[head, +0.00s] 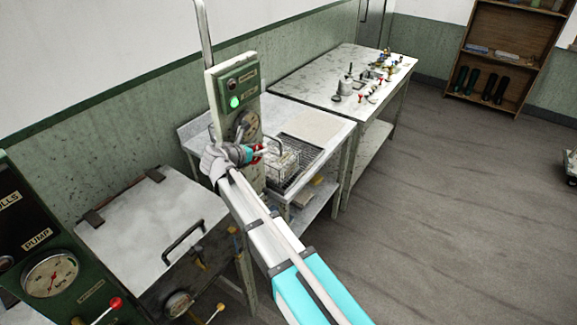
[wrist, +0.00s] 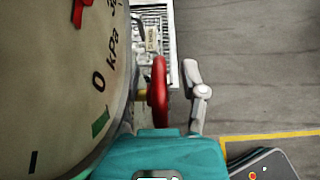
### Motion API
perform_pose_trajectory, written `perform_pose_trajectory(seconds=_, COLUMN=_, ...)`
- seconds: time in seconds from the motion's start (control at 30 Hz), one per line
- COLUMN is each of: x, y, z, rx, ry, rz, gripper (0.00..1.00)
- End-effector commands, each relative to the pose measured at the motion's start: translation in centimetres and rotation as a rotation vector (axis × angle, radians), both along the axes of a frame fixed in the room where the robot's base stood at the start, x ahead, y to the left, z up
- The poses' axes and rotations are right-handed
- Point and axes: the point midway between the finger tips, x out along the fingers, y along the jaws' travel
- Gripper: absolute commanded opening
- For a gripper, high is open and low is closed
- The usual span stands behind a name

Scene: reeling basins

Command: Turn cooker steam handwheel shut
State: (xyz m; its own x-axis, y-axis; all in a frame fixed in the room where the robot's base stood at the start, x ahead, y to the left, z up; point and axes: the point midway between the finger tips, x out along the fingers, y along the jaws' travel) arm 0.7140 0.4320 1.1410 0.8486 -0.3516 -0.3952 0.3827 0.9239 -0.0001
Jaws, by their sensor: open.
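The red handwheel (wrist: 159,90) shows nearly edge-on in the wrist view, on a short brass stem beside a large kPa gauge (wrist: 60,80). One grey finger of my gripper (wrist: 198,92) stands just right of the wheel, with a narrow gap showing. The other finger cannot be made out. In the head view, my gripper (head: 254,154) is at the green-and-white panel (head: 247,87), below its round gauge (head: 247,122). Bits of red show at the fingers there, and most of the wheel is hidden. My gripper is open.
A wire basket (head: 284,163) stands close to the right of my gripper, on a table with a dark grate (head: 292,177). A metal-lidded basin (head: 150,225) with a black handle is at the left. A table with small parts (head: 340,72) stands behind.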

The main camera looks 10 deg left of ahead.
Motion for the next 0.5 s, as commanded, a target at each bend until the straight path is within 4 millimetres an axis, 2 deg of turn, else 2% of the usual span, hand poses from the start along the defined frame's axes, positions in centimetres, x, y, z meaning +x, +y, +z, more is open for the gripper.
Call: perform_pose_trajectory(seconds=0.5, x=-0.17, y=0.07, z=-0.35, rx=-0.035, ry=-0.081, rz=0.000, gripper=0.54)
